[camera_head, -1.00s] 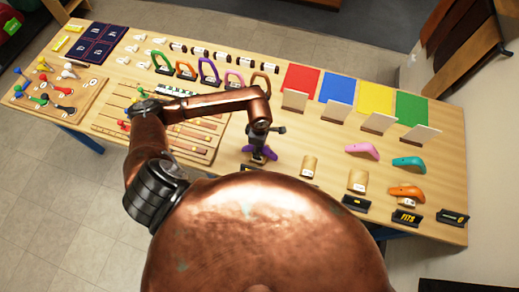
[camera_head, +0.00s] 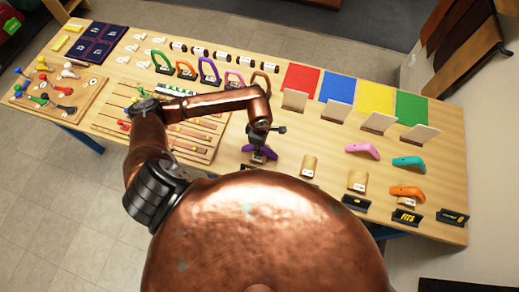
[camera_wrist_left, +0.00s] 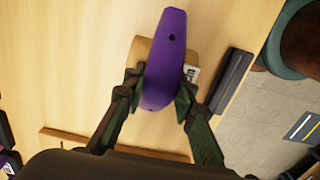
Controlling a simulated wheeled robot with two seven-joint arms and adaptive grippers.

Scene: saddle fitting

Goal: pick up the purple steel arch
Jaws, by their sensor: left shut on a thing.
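The purple steel arch (camera_wrist_left: 166,50) is a curved piece with a small dark hole. It sits between the two fingers of my left gripper (camera_wrist_left: 161,93) in the left wrist view, and the fingers are shut on it. In the head view the arch (camera_head: 270,153) shows under my left gripper (camera_head: 259,147). A light wooden block (camera_wrist_left: 137,52) with a white label lies beneath the arch, partly hidden by it. I cannot tell whether arch and block touch. My right gripper is not in view.
Cylindrical wooden blocks (camera_head: 308,165) stand to the right, with pink (camera_head: 361,150), teal (camera_head: 408,163) and orange (camera_head: 407,192) arches beyond. Black label stands (camera_head: 355,203) line the front edge. Upright loops, including a purple one (camera_head: 208,70), stand at the back left.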

